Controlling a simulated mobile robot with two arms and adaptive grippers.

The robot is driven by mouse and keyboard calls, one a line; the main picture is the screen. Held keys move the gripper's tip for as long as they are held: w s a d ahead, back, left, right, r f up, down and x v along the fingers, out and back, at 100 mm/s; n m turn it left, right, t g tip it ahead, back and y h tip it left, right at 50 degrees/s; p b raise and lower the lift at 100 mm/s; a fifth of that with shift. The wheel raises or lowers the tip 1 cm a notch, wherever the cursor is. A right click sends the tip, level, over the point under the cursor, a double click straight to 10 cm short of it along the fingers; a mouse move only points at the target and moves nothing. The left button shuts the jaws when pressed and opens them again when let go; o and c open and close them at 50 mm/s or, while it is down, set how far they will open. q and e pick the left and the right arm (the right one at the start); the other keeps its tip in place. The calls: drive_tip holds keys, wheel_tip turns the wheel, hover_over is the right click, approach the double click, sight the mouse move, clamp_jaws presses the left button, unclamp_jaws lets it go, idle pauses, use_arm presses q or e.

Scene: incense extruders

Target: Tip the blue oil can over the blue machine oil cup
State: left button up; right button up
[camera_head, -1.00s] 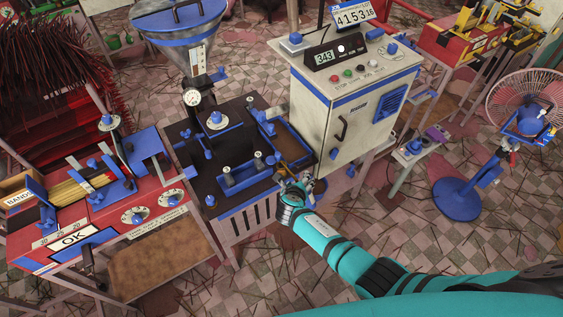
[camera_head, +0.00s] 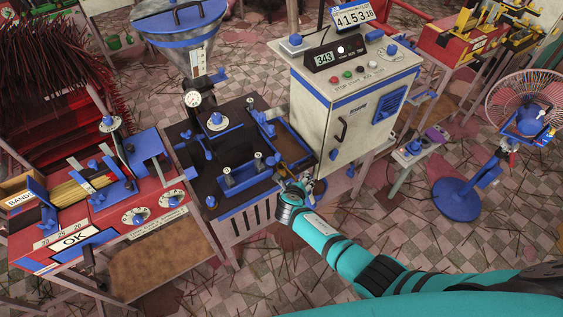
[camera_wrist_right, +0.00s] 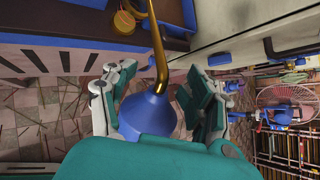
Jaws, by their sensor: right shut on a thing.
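My right gripper (camera_wrist_right: 157,100) is shut on the blue oil can (camera_wrist_right: 146,114), with its fingers on both sides of the blue body in the right wrist view. The can's long brass spout (camera_wrist_right: 158,50) runs toward the machine and out of the top of that view. In the head view my right gripper (camera_head: 296,188) is at the front right corner of the dark-topped blue machine (camera_head: 205,165); the can is mostly hidden there. A round brass fitting (camera_wrist_right: 124,22) lies left of the spout, apart from it; I cannot tell whether it is the oil cup. My left gripper is out of view.
A red machine (camera_head: 110,215) is at the left. A blue fan (camera_head: 458,198) stands at the right.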

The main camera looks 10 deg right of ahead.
drive_tip(key=shift+r+g+p, duration=0.3)
drive_tip(key=shift+r+p, duration=0.15)
drive_tip(key=shift+p, duration=0.3)
idle(1.2)
drive_tip(key=shift+w+r+g+p, duration=0.1)
drive_tip(key=shift+r+g+p, duration=0.25)
drive_tip(key=shift+p, duration=0.25)
drive_tip(key=shift+n+p, duration=0.3)
drive_tip(key=shift+p, duration=0.1)
drive_tip(key=shift+r, duration=0.1)
idle(0.9)
drive_tip(key=shift+w+r+g+p, duration=0.1)
drive_tip(key=shift+r+g+p, duration=0.3)
drive_tip(key=shift+g+p, duration=0.25)
